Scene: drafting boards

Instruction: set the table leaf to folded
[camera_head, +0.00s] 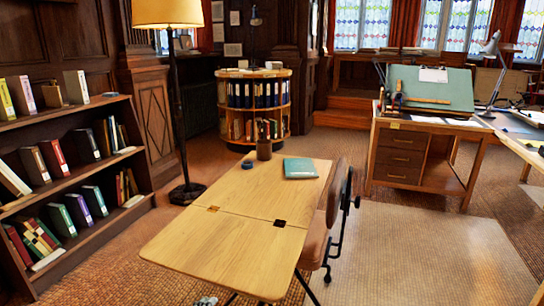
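The light wooden table (250,188) stands in the middle of the head view. Neither of my grippers can be made out in this view. A small grey piece at the bottom edge below the leaf is too cut off to identify.
A teal book (300,168), a pencil cup (264,149) and a small blue ring (247,164) sit on the table's far end. A brown chair (320,236) stands close on the right. A bookshelf (72,170) and floor lamp (180,110) are left. Carpet right of the chair is clear.

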